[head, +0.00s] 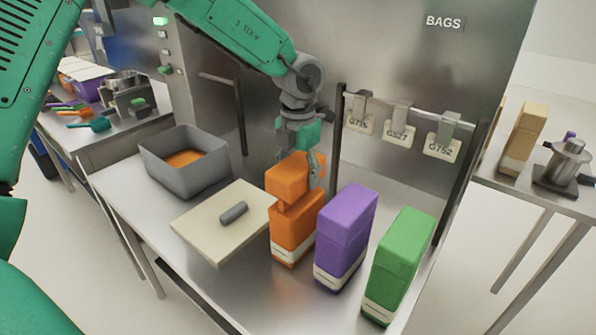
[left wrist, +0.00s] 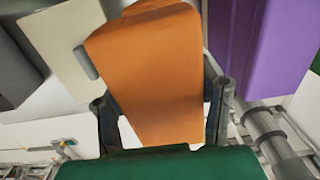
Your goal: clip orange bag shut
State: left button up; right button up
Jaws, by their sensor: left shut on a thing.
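The orange bag (head: 293,232) stands upright on the steel table, with a narrow neck between its lower body and its top part. My left gripper (head: 315,168) comes from above and behind and is shut on the top part of the orange bag. In the left wrist view the orange bag (left wrist: 150,70) fills the space between the two fingers. A grey rounded piece (head: 234,212) lies on a cream board left of the bag; I cannot tell whether it is a clip. Grey clips (head: 401,111) hang on a rail with number tags. My right gripper is not in view.
A purple bag (head: 346,236) and a green bag (head: 398,266) stand close to the right of the orange one. A grey bin (head: 208,178) with orange contents is at the left, behind the cream board (head: 200,222). A steel panel rises behind the table.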

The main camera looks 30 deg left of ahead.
pick_arm(q)
jog(key=shift+d, duration=0.1)
jog(key=shift+f, duration=1.85)
dwell(0.8)
dwell(0.8)
jog(key=o, duration=1.7)
jog(key=shift+r, duration=0.1)
